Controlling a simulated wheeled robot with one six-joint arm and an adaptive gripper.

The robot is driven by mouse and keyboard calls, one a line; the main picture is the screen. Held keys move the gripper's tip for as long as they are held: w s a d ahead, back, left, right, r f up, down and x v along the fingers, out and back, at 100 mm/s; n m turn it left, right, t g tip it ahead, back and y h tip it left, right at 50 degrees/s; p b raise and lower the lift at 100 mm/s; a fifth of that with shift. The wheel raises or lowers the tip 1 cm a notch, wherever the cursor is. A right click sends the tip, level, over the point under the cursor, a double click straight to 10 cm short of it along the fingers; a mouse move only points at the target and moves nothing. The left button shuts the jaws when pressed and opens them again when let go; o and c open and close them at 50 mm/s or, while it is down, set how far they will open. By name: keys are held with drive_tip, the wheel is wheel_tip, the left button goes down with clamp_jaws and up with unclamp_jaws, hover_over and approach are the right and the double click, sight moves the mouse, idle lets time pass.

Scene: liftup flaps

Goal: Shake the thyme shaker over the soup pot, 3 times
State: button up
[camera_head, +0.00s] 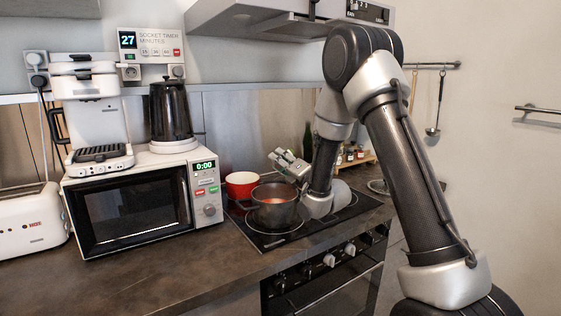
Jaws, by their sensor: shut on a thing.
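The soup pot (274,207) is a dark pot with reddish-orange soup in it, standing on the black cooktop. My gripper (284,160) is above the pot's far right side, with its fingers pointing up and to the left. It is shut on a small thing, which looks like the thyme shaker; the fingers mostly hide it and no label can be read. Its exact tilt cannot be told.
A red pot (241,185) stands behind the soup pot, close to the microwave (133,208). A wooden rack with several small jars (357,154) and a dark bottle (308,142) stand behind my arm. The front counter (150,275) is clear.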

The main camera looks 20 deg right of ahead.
drive_tip(key=shift+f, duration=0.1)
wheel_tip(320, 180, down, 3)
drive_tip(key=shift+r, duration=1.6)
idle(1.1)
